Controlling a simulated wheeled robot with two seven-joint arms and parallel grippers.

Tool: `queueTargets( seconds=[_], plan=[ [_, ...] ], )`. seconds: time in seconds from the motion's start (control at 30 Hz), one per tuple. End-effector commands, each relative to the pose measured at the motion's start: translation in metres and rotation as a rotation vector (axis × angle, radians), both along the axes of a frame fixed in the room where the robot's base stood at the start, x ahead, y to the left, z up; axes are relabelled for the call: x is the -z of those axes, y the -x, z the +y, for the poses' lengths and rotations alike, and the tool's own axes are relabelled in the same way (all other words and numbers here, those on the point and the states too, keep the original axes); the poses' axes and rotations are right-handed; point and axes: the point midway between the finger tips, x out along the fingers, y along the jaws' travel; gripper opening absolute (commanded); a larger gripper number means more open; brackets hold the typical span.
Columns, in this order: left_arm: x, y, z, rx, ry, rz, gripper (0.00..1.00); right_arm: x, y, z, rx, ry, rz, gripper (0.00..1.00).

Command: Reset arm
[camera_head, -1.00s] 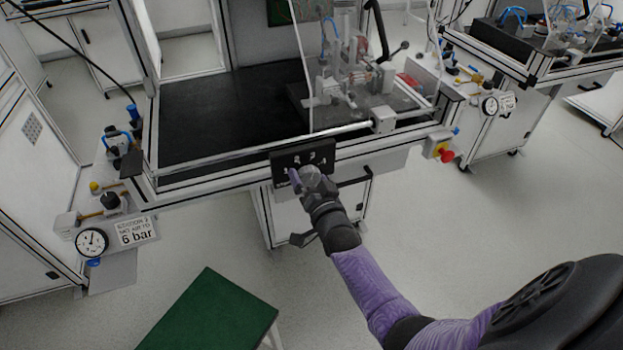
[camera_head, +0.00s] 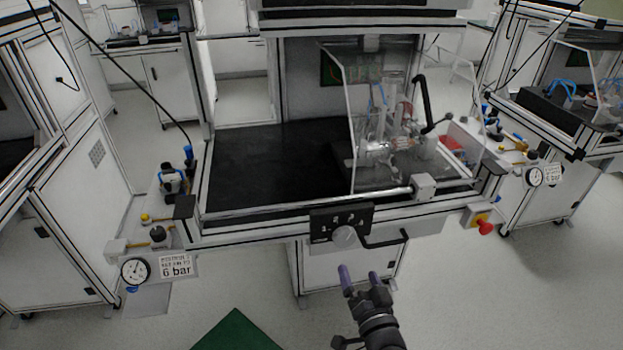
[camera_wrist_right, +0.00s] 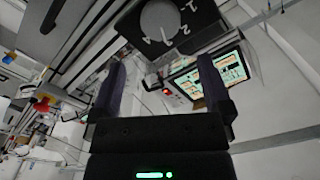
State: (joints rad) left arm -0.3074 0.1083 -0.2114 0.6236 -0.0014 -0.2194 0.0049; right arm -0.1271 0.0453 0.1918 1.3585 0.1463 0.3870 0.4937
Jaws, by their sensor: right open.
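My right gripper (camera_head: 358,276) is open and empty in the head view. It is in front of the workstation and below the black switch panel (camera_head: 322,219) with its round grey knob (camera_head: 345,237), apart from both. In the right wrist view the two purple-grey fingers of this gripper (camera_wrist_right: 165,85) stand apart with nothing between them. The round knob (camera_wrist_right: 161,20) shows beyond the fingertips at the top, with white numbers on its dark panel. My left gripper is not in view.
The workstation has a black work surface (camera_head: 265,165) and a clear guard over a fixture (camera_head: 385,135). A red emergency button (camera_head: 485,228) sits at its right front corner. A pressure gauge (camera_head: 135,271) is at the left. A green surface (camera_head: 237,331) lies at the bottom. Floor is free at right.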

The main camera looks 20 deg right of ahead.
Motion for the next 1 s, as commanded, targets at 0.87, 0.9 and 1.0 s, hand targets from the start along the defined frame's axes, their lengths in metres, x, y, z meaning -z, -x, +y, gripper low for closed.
queueTargets(
  seconds=[0.87, 0.9, 1.0],
  plan=[
    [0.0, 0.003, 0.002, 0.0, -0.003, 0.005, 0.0, 0.271, 0.365, 0.074, -0.776, 0.465, 1.56, 1.0],
    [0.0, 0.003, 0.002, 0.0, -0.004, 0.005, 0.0, 0.271, 0.365, 0.074, -0.775, 0.465, 1.559, 1.0],
    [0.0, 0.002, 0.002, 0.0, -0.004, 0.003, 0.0, 0.271, 0.364, 0.074, -0.773, 0.464, 1.557, 1.0]
  ],
)
